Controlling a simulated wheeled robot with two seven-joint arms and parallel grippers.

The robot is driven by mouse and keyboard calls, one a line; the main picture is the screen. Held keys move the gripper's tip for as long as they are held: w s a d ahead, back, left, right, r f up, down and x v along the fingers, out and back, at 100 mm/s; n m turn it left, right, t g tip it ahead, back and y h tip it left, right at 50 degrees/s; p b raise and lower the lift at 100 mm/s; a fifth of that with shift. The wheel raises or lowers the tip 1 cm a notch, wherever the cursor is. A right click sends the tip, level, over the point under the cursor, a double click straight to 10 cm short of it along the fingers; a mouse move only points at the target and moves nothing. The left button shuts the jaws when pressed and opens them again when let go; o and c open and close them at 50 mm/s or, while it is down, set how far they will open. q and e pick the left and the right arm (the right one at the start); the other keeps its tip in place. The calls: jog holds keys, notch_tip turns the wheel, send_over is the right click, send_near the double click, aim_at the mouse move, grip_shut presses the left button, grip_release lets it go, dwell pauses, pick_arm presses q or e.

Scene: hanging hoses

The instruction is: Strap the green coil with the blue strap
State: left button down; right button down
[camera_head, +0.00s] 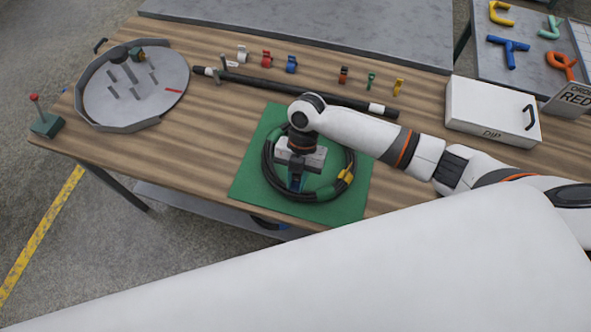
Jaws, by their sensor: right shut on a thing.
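The coil (268,179) is a dark hose wound in a ring with green sections and a yellow piece on its right side. It lies flat on the green mat (255,124). My right gripper (295,183) points down inside the coil's ring, at its near side. The gripper body hides part of the coil and most of the strap, so I cannot tell whether the strap goes around the hose. My left gripper is out of view.
A black bar (290,90) and several small coloured clips (291,63) lie behind the mat. A round grey tray with pegs (150,112) is at left, a white box marked DIP (490,112) at right. The table's near edge is close to the mat.

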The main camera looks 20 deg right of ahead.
aim_at(297, 195)
jog(key=shift+f+b, duration=1.35)
jog(key=shift+f, duration=0.65)
jog(key=shift+f, duration=0.25)
jog(key=shift+f+b, duration=0.7)
jog(key=shift+f, duration=0.05)
jog(key=shift+s+f, duration=0.1)
jog(key=shift+f, duration=0.1)
